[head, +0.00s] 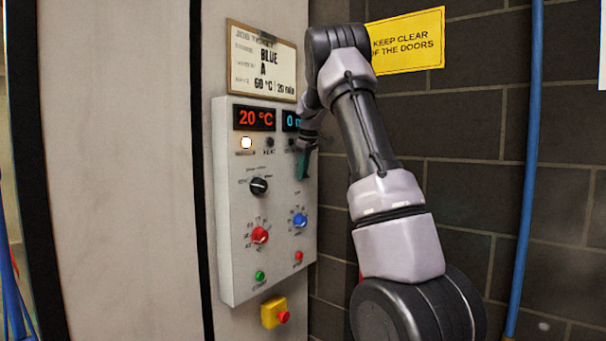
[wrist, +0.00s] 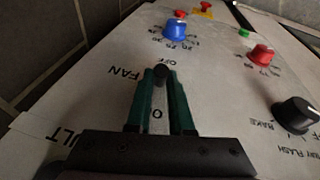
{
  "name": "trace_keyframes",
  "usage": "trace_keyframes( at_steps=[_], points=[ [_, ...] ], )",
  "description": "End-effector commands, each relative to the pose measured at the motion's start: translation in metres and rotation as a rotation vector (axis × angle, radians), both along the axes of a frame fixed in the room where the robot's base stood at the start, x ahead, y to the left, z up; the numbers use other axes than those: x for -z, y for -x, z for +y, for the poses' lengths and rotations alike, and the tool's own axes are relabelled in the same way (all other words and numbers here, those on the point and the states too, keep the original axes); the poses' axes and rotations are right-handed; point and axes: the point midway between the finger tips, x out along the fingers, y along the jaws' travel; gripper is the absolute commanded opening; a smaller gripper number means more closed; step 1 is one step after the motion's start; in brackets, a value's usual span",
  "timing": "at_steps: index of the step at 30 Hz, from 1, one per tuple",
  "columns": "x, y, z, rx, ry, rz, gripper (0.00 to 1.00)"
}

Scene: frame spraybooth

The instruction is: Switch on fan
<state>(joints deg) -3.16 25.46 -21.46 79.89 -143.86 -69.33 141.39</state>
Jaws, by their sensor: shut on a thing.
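The control panel (head: 235,225) is a light box on the wall with displays, knobs and buttons. My gripper (head: 303,165) is at its upper right side, and its green fingers also show in the wrist view (wrist: 159,88). They are shut on the black fan switch (wrist: 160,72), with one finger on each side of it. The FAN label (wrist: 125,73) is beside the switch. OFF is printed just past its tip, and a letter O shows between the fingers. In the head view my gripper hides the switch.
A blue knob (head: 300,220), red knob (head: 260,234) and black knob (head: 258,186) are on the panel. The red display (head: 255,118) reads 20 °C, and a white lamp (head: 246,143) is lit. A yellow emergency-stop box (head: 273,312) is below. Brick wall stands at right.

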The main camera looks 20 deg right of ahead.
Motion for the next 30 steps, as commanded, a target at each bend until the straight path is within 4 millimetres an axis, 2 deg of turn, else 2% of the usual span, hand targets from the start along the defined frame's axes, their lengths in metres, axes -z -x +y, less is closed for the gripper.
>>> trace_keyframes(
  at_steps=[9,10,11,22,26,30],
  points=[
    [-0.002,-0.001,0.000,0.000,0.000,-0.005,0.00],
    [-0.002,-0.001,0.000,0.000,0.000,-0.005,0.27],
    [-0.002,-0.001,0.000,0.000,-0.001,-0.004,0.32],
    [-0.005,0.001,0.000,-0.001,0.000,-0.002,0.32],
    [-0.022,0.006,0.001,-0.001,0.000,-0.005,0.32],
    [-0.050,0.015,0.000,-0.002,0.001,-0.005,0.32]
  ],
)
